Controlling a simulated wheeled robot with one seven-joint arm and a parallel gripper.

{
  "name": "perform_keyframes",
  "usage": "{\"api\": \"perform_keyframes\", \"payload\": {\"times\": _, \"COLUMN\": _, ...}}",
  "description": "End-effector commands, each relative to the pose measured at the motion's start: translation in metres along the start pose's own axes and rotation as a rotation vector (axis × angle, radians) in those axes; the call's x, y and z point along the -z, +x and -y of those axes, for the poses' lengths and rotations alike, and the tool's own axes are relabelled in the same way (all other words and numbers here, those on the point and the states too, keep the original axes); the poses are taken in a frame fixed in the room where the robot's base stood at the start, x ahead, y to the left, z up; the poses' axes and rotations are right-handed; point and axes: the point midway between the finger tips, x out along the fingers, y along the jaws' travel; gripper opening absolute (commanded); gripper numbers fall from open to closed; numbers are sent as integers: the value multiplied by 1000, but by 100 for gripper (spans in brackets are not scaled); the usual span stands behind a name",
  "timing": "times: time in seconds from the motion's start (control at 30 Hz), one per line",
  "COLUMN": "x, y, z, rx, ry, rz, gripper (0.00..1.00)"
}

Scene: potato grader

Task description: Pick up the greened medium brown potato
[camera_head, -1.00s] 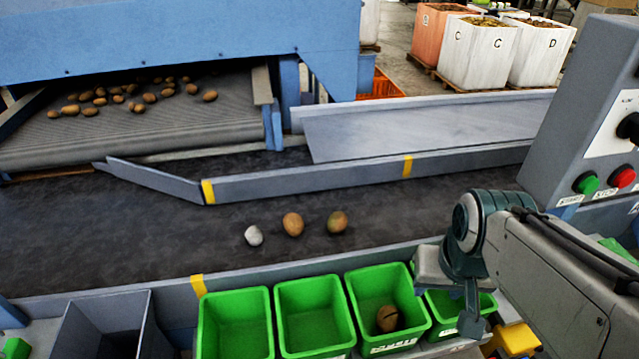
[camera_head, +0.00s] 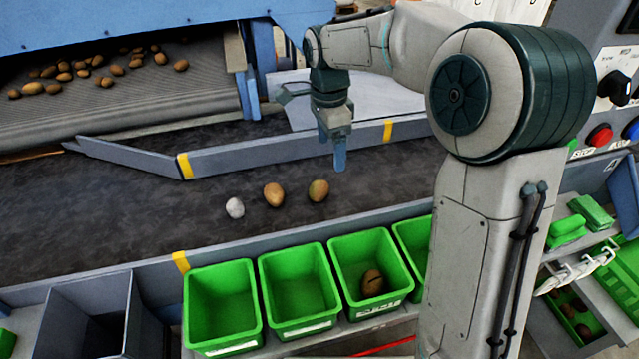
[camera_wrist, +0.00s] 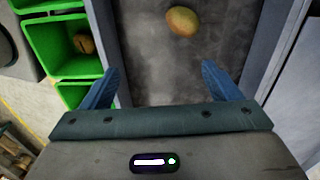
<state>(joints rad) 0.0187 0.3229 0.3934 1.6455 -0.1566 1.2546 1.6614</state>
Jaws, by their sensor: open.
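The greened brown potato (camera_head: 318,190) lies on the dark belt (camera_head: 120,215), at the right end of a row of three; it has a greenish patch. Left of it are a plain brown potato (camera_head: 273,195) and a pale grey, stone-like lump (camera_head: 235,208). My gripper (camera_head: 338,165) is above the belt, a little right of and beyond the greened potato, pointing down. In the wrist view, my gripper (camera_wrist: 157,78) is open and empty, its blue fingers apart. The greenish-brown potato (camera_wrist: 182,20) lies ahead of the fingers near the top edge, not between them.
Green bins (camera_head: 222,305) line the belt's near side; one holds a dark-marked brown potato (camera_head: 372,281). A grey guide rail (camera_head: 280,160) with yellow marks bounds the far side. Several potatoes sit on the upper conveyor (camera_head: 130,105). A control panel (camera_head: 612,90) is at right.

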Motion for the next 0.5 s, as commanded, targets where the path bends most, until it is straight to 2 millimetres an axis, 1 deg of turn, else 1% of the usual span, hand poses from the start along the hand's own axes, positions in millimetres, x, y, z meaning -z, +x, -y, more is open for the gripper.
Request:
{"api": "perform_keyframes", "payload": {"times": 0.03, "x": -4, "y": 5, "z": 14, "rx": -15, "ry": 64, "rz": 16, "gripper": 84}}
{"api": "perform_keyframes", "payload": {"times": 0.1, "x": -9, "y": 9, "z": 27, "rx": -31, "ry": 153, "rz": 31, "gripper": 84}}
{"api": "perform_keyframes", "payload": {"times": 0.2, "x": -14, "y": 13, "z": 42, "rx": -48, "ry": 252, "rz": 46, "gripper": 84}}
{"api": "perform_keyframes", "payload": {"times": 0.37, "x": -17, "y": 18, "z": 52, "rx": -64, "ry": 337, "rz": 57, "gripper": 84}}
{"api": "perform_keyframes", "payload": {"times": 0.47, "x": -19, "y": 29, "z": 53, "rx": -70, "ry": 351, "rz": 59, "gripper": 84}}
{"api": "perform_keyframes", "payload": {"times": 0.5, "x": -19, "y": 36, "z": 52, "rx": -71, "ry": 352, "rz": 59, "gripper": 84}}
